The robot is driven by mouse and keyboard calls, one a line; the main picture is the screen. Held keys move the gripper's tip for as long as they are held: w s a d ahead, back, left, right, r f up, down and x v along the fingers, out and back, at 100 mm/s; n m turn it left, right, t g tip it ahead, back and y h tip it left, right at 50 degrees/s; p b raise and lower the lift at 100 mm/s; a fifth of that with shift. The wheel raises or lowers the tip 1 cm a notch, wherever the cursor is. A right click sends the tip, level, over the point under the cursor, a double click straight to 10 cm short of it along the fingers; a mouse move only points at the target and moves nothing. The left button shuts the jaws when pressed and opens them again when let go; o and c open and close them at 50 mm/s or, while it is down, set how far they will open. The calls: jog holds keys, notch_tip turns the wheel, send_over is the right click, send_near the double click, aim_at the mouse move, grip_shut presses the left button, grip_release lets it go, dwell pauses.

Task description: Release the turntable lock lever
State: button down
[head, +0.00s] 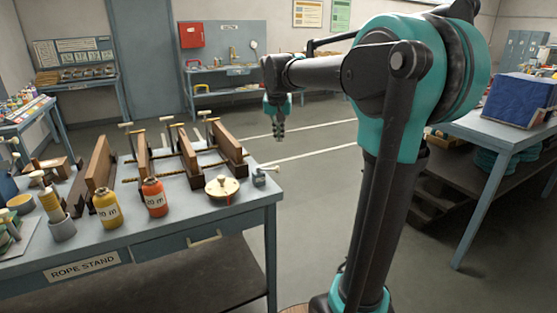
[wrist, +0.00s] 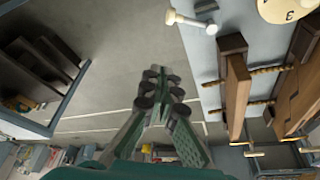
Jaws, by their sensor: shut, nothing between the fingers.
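A round cream disk with a raised knob and numbers on its rim, which looks like the turntable (head: 222,188), sits near the front right corner of the rope stand bench. Its edge also shows at the top right of the wrist view (wrist: 283,8). Right of it is a small grey fitting with a pale lever, possibly the lock lever (head: 262,176); the pale lever shows at the top of the wrist view (wrist: 190,21). My gripper (head: 279,132) is shut and empty, pointing down over the floor beyond the bench's right edge. Its fingers show in the wrist view (wrist: 158,85), apart from the lever.
Wooden clamps with threaded rods (head: 190,150) stand on the bench behind the disk. Orange (head: 153,197) and yellow (head: 107,208) bottles stand left of it. A table with a blue box (head: 520,100) is at right.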

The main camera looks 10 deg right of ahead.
jog(key=shift+w+r, duration=0.25)
jog(key=shift+r, duration=0.05)
notch_tip(320, 180, down, 10)
jog(key=shift+s+f, duration=0.2)
jog(key=shift+f, duration=0.05)
dwell(0.7)
